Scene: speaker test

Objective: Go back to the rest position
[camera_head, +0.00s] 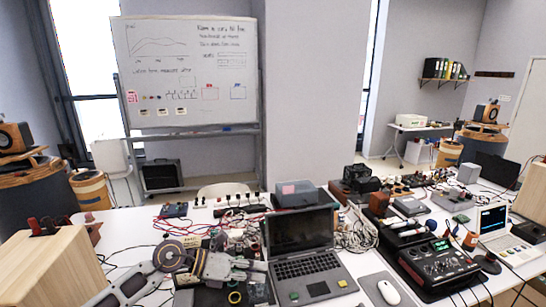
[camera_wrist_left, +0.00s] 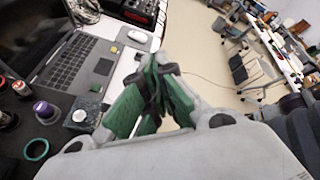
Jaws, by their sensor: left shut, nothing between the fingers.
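My left arm comes in from the lower left in the head view. The laptop (camera_wrist_left: 75,65) lies to the left of the fingers there. The table's edge and the floor beyond show on the right. My right gripper is in neither view.
A mouse (camera_head: 388,292) and a black mixer (camera_head: 437,264) stand right of the laptop. A wooden box (camera_head: 48,268) stands at the left, close to my arm. Cables, small parts and a green ring (camera_wrist_left: 37,149) crowd the table. A whiteboard (camera_head: 190,70) stands behind.

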